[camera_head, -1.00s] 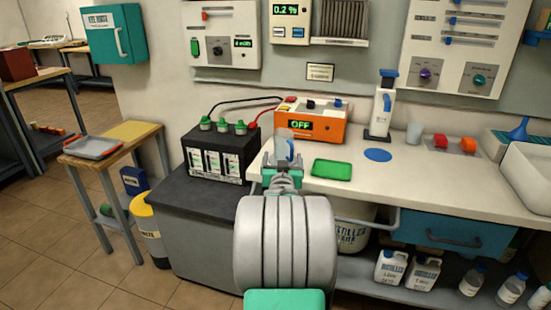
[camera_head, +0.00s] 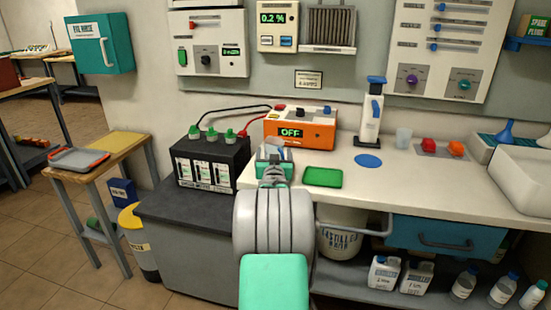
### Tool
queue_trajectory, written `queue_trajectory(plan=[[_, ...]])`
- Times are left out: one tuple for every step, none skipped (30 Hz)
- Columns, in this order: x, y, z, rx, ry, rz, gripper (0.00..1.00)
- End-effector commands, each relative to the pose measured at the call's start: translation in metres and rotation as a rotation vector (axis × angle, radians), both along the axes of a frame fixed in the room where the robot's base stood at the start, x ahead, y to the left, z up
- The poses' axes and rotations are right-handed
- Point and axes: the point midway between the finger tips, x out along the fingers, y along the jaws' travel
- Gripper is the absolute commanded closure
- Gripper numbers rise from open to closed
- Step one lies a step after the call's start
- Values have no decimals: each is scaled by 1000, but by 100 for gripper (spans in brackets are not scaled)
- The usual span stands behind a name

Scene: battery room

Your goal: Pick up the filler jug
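My gripper (camera_head: 272,160) is seen from behind, over the bench's front edge, just right of the black battery (camera_head: 211,162). Only a pale translucent patch of what looks like the filler jug (camera_head: 276,151) shows between its green-sided parts; the rest of the jug, with its blue handle, is hidden behind the gripper. My fingertips are hidden, so I cannot tell whether they are closed on the jug.
An orange charger (camera_head: 299,127) reading OFF stands behind, with cables to the battery. A green tray (camera_head: 322,177), a blue disc (camera_head: 367,161) and a white blue-topped dispenser (camera_head: 370,118) are to the right. The bench (camera_head: 425,180) is clear in front of them.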

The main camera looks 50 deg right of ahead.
Motion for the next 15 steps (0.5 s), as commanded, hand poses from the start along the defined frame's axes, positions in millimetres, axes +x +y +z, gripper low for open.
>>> queue_trajectory(plan=[[0,0,0,0,0,0,24],[0,0,0,0,0,0,26],[0,0,0,0,0,0,30],[0,0,0,0,0,0,32],[0,0,0,0,0,0,34],[0,0,0,0,0,0,38],[0,0,0,0,0,0,40],[0,0,0,0,0,0,43],[0,0,0,0,0,0,46],[0,0,0,0,0,0,48],[0,0,0,0,0,0,51],[0,0,0,0,0,0,54],[0,0,0,1,1,0,56],[0,0,0,1,1,0,59],[0,0,0,1,1,0,62]])
